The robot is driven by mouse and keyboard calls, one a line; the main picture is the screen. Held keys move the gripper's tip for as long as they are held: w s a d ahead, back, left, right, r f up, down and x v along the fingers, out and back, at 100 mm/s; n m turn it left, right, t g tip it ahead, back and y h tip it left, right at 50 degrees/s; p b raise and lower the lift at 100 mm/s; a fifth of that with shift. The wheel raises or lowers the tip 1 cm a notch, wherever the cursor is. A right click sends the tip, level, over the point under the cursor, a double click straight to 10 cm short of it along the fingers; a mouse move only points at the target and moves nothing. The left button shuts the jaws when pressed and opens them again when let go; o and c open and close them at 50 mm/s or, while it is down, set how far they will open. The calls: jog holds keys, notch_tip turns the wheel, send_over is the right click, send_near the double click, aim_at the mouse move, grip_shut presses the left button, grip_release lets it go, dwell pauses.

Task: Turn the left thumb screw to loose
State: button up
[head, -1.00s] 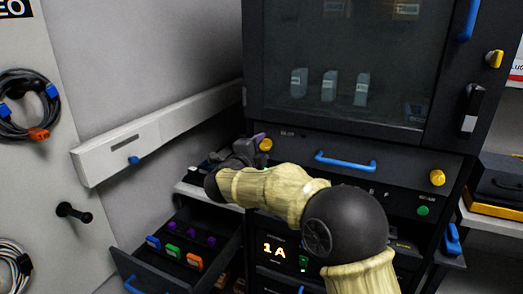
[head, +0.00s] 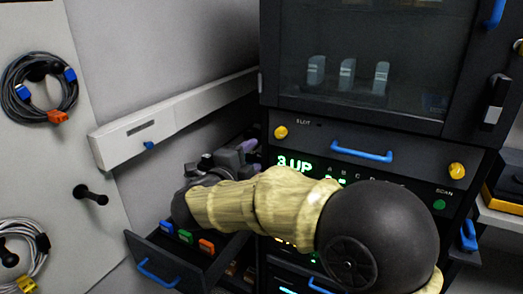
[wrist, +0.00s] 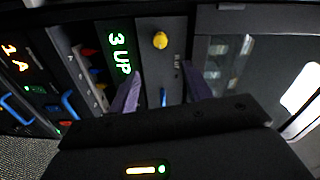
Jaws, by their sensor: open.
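The left thumb screw (head: 280,132) is a yellow knob at the left end of the dark panel with the blue handle, beside the SLOT lettering. In the wrist view it (wrist: 160,40) shows ahead of the fingertips, roughly between their lines, with nothing touching it. My gripper (head: 246,148) is to the left of and a little below the screw in the head view. In the wrist view my gripper (wrist: 160,76) has its two purple fingers spread apart and empty. Whether the screw is loose or tight cannot be told.
A blue handle (head: 362,151) crosses the panel, with the right thumb screw (head: 457,170) at its other end. A green 3 UP display (head: 294,165) is below. An open drawer (head: 215,262) with coloured connectors lies under my arm. A white rail (head: 180,118) runs along the left wall.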

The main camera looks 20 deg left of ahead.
jog(key=s, duration=0.3)
jog(key=shift+s+a, duration=0.1)
jog(key=shift+s, duration=0.2)
jog(key=shift+w, duration=0.15)
jog(key=w+d+f+n+g+y, duration=0.1)
jog(key=w+d+f+n+y, duration=0.25)
jog(key=w+d+n, duration=0.4)
jog(key=d+f+n+g+y, duration=0.2)
jog(key=d+f+n+g, duration=0.3)
jog(key=d, duration=0.4)
jog(key=s+d+f+n+g+h, duration=0.1)
jog(key=s+d+f+g, duration=0.2)
jog(key=s+d+f, duration=0.4)
jog(key=s+d+f+n+g+h, duration=0.25)
jog(key=s+d, duration=0.35)
jog(key=d, duration=0.3)
jog(key=s+d+f+n+g+h, duration=0.1)
jog(key=s+d+f+g, duration=0.2)
jog(key=s+d+f, duration=0.45)
notch_tip(320, 180, up, 22)
jog(key=w+d+p, duration=0.1)
jog(key=p, duration=2)
jog(key=shift+w+r, duration=0.2)
jog(key=shift+w, duration=0.1)
